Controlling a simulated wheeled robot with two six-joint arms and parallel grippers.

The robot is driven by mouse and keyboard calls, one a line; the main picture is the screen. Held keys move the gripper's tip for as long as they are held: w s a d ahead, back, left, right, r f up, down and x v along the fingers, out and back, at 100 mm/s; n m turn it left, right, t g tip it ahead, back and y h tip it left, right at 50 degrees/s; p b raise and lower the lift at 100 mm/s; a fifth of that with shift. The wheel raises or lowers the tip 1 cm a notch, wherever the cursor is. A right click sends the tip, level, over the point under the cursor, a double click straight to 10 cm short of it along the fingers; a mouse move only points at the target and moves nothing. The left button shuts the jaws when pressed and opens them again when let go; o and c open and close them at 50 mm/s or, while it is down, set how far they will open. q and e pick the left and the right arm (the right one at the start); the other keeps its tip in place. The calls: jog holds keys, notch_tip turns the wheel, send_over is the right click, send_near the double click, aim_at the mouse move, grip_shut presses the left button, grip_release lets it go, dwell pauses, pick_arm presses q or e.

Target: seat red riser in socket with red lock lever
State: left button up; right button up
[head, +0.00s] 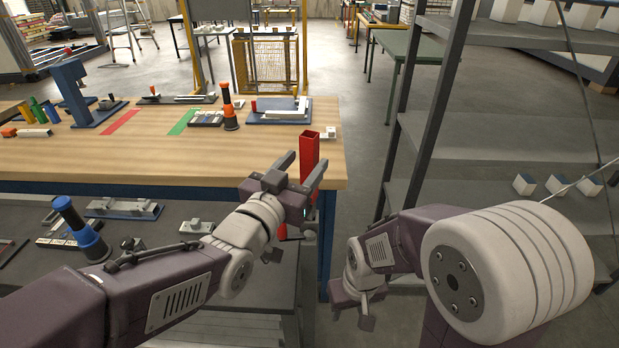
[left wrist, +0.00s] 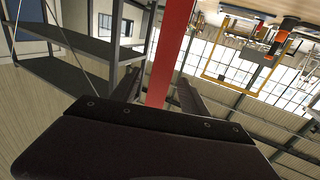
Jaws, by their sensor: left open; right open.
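The red riser (head: 309,150), an upright square tube with an open top, shows at the table's right end. My left gripper (head: 305,164) is open, with one finger on each side of the riser. In the left wrist view the red riser (left wrist: 170,50) passes between the spread fingers, with visible gaps beside it. Its lower end is hidden behind my gripper. A small red part (head: 283,232) shows below the gripper; I cannot tell whether it is the lock lever. The socket is not clearly visible. My right gripper (head: 353,304) is open and empty, low beside the table.
The wooden table (head: 230,160) has a bare front area. A blue fixture plate (head: 262,118), an orange-and-black tool (head: 229,108) and a blue stand (head: 72,90) are on it. A lower shelf (head: 200,255) holds several parts. Grey shelving (head: 450,130) stands to the right.

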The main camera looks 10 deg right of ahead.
pick_arm(q)
jog(key=p+x, duration=0.1)
jog(key=x, duration=0.5)
jog(key=shift+f, duration=0.15)
jog(key=shift+s+a, duration=0.1)
jog(key=shift+c, duration=1)
grip_shut()
